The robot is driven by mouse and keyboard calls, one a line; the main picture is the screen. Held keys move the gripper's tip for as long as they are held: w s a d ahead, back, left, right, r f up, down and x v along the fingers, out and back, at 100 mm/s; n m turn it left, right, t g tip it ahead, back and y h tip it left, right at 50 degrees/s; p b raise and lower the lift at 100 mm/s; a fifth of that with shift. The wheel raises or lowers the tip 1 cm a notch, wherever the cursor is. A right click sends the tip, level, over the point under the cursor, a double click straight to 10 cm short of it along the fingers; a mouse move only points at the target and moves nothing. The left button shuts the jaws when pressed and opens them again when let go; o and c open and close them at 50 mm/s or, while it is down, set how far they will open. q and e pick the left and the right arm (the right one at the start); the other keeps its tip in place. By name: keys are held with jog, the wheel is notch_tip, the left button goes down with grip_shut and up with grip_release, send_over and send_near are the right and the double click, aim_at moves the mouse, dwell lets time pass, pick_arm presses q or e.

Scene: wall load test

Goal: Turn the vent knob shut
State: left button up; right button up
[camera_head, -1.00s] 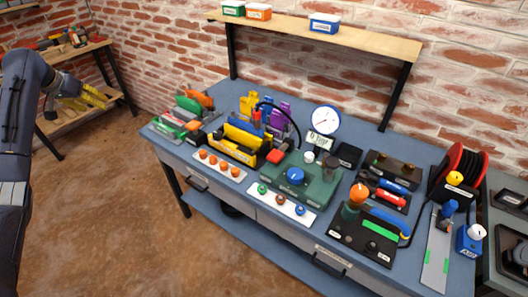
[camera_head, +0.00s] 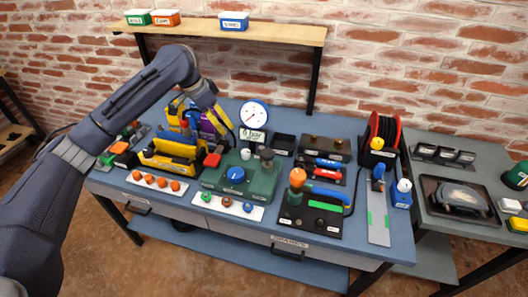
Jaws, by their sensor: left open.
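A green block (camera_head: 258,192) on the workbench carries a large blue knob (camera_head: 235,175), a small white cap (camera_head: 245,154) and a dark grey knob (camera_head: 267,159). No readable label tells me which is the vent knob. A round white gauge (camera_head: 254,115) stands behind the block. My left arm comes in from the left, and my left gripper (camera_head: 214,122) is over the back left of the bench, left of the gauge and apart from the block's knobs. It is open; its fingers are hard to tell from the yellow and purple items behind. My right gripper is out of view.
A yellow toolbox (camera_head: 170,155) stands left of the block. White strips with orange knobs (camera_head: 162,182) and coloured knobs (camera_head: 227,201) lie at the front. A wooden shelf (camera_head: 280,33) overhangs the back.

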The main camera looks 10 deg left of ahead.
pick_arm(q)
jog(key=d, duration=0.1)
send_near(245, 152)
jog(key=x, duration=1)
jog(key=shift+w+d+f, duration=0.1)
jog(key=shift+w, duration=0.05)
